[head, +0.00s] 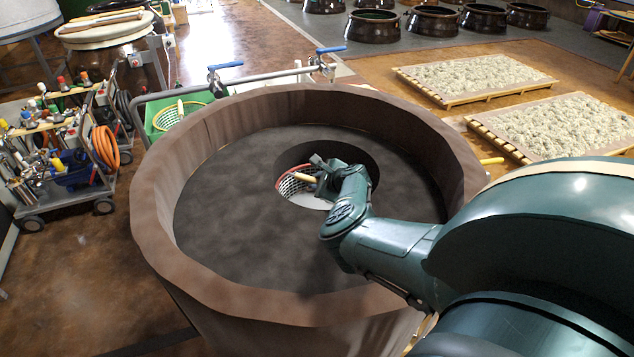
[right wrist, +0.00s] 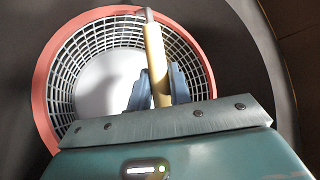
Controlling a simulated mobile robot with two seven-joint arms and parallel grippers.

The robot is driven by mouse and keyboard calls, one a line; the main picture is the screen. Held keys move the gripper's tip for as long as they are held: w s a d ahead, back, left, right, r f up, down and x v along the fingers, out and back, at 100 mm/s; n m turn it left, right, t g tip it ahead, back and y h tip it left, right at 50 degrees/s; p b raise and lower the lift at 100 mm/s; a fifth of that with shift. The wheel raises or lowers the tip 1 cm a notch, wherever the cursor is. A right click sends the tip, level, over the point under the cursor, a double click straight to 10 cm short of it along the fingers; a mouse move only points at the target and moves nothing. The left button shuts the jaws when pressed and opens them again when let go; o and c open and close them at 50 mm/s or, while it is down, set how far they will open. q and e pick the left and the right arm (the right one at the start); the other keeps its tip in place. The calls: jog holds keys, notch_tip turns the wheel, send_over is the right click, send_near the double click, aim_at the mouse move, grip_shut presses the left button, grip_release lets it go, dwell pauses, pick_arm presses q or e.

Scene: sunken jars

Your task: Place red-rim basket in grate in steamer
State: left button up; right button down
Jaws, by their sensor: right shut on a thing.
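The red-rim basket (head: 283,186), with pale mesh walls, is inside the round opening in the dark floor of the large brown steamer (head: 165,235). In the right wrist view the basket (right wrist: 42,100) shows its open top and a white bottom. Its tan handle (right wrist: 156,60) stands up from the rim. My right gripper (right wrist: 153,88) is shut on this handle, and it also shows in the head view (head: 318,177). A white surface shows beneath the basket. Whether the basket rests on the grate I cannot tell. My left gripper is out of view.
The steamer's high wall surrounds the opening, and my right arm reaches over its right side. A yellow-rim basket (head: 180,115) sits in a green crate (head: 160,130) behind the steamer. A loaded cart (head: 60,150) stands left. Pallets (head: 475,75) lie at the right.

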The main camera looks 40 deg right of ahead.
jog(key=c, duration=1.3)
grip_release()
jog(key=shift+f, duration=0.1)
jog(key=shift+r, duration=0.25)
jog(key=p+v, duration=0.3)
jog(key=v, duration=0.9)
jog(key=shift+p, duration=0.35)
jog(key=shift+d, duration=0.1)
